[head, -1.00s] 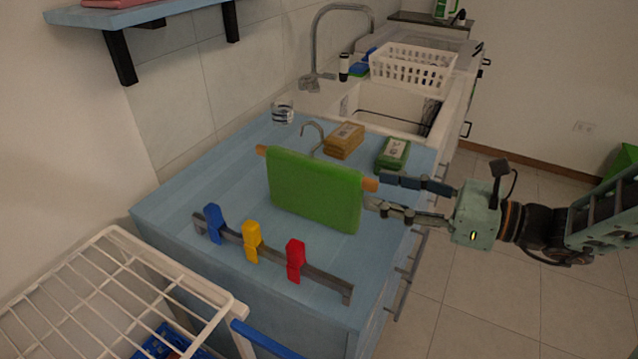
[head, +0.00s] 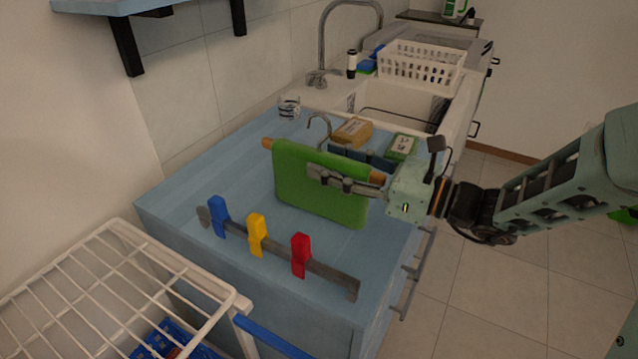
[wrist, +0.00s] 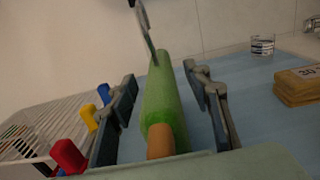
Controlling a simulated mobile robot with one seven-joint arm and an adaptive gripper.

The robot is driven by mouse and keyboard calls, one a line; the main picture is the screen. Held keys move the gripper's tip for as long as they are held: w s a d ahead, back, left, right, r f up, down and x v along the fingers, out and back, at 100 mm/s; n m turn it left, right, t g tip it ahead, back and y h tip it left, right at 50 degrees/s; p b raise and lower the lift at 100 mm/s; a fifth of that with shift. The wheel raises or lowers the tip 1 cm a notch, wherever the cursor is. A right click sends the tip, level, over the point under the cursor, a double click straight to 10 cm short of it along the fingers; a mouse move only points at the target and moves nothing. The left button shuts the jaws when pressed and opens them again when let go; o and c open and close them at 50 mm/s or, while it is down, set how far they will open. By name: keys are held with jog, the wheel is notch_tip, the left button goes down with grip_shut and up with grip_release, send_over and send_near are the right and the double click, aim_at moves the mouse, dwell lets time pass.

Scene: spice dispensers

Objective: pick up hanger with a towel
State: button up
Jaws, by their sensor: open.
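A wooden hanger (head: 267,143) with a metal hook stands on the blue counter, with a green towel (head: 305,195) draped over its bar. The hook (wrist: 145,25) rises beyond the towel in the wrist view. My gripper (head: 325,160) reaches in from the right at the towel's upper right part. In the wrist view my gripper (wrist: 160,85) is open, with one finger on each side of the towel (wrist: 165,95) and the hanger's near wooden end (wrist: 160,141). Gaps show between the fingers and the towel there. In the head view the near finger covers part of the towel.
A rail with blue, yellow and red clips (head: 300,256) stands at the counter's front. A brown package (head: 352,130), a green package (head: 402,145) and a glass (head: 289,107) are behind the towel. A white wire rack (head: 110,290) is front left; the sink is at the back.

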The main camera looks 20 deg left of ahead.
jog(key=shift+a, duration=0.25)
grip_shut()
jog(key=shift+r, duration=0.1)
dwell(0.4)
